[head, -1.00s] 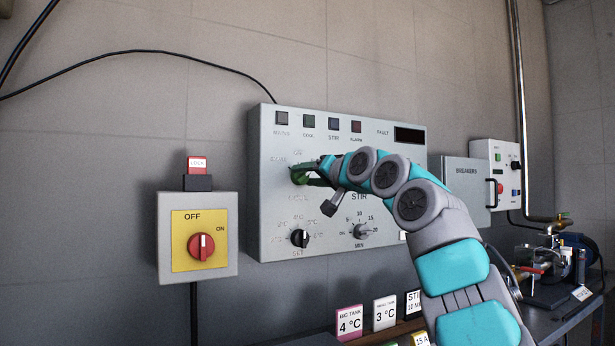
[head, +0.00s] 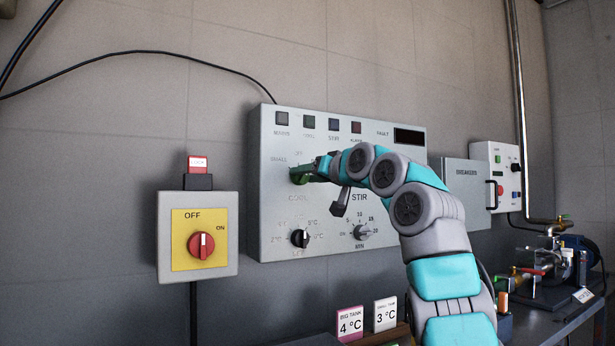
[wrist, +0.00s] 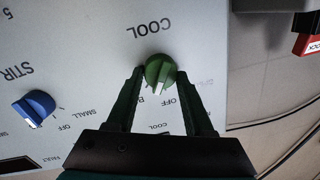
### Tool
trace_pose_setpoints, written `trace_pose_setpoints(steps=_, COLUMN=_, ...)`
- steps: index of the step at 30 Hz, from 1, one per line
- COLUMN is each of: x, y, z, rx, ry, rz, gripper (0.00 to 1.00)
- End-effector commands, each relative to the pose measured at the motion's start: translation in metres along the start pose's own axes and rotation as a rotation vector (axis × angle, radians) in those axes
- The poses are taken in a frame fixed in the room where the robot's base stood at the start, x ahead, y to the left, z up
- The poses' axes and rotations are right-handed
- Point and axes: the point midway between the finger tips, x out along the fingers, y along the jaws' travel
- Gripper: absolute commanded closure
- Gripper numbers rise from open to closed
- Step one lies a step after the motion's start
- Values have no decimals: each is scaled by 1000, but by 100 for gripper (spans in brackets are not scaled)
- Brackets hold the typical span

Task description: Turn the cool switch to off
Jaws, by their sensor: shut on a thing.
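The cool switch is a green knob (wrist: 160,70) on the grey control panel, below the COOL lettering in the upside-down wrist view. In the head view the green knob (head: 299,175) is partly covered by my gripper. My gripper (wrist: 158,76) is shut on the knob, one finger on each side. A small pale mark shows on the knob's lower edge in the wrist view, but I cannot tell which position it points to. SMALL and OFF lettering stand near the knob in the head view; some lettering is hidden by the fingers.
A blue STIR knob (wrist: 34,108) sits beside the cool switch. A yellow-plated isolator with a red knob (head: 201,246) hangs left. A breaker box (head: 466,185) is right.

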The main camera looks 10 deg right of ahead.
Motion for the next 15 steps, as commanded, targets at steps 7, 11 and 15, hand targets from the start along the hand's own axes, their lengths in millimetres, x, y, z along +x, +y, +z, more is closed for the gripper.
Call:
trace_pose_setpoints(steps=7, x=1, y=-1, z=-2, rx=-153, ry=-11, rz=7, gripper=100)
trace_pose_setpoints(steps=11, x=1, y=0, z=-2, rx=-264, ry=-21, rz=15, gripper=100)
trace_pose_setpoints(steps=15, x=0, y=-3, z=-4, rx=-369, ry=-24, rz=20, gripper=100)
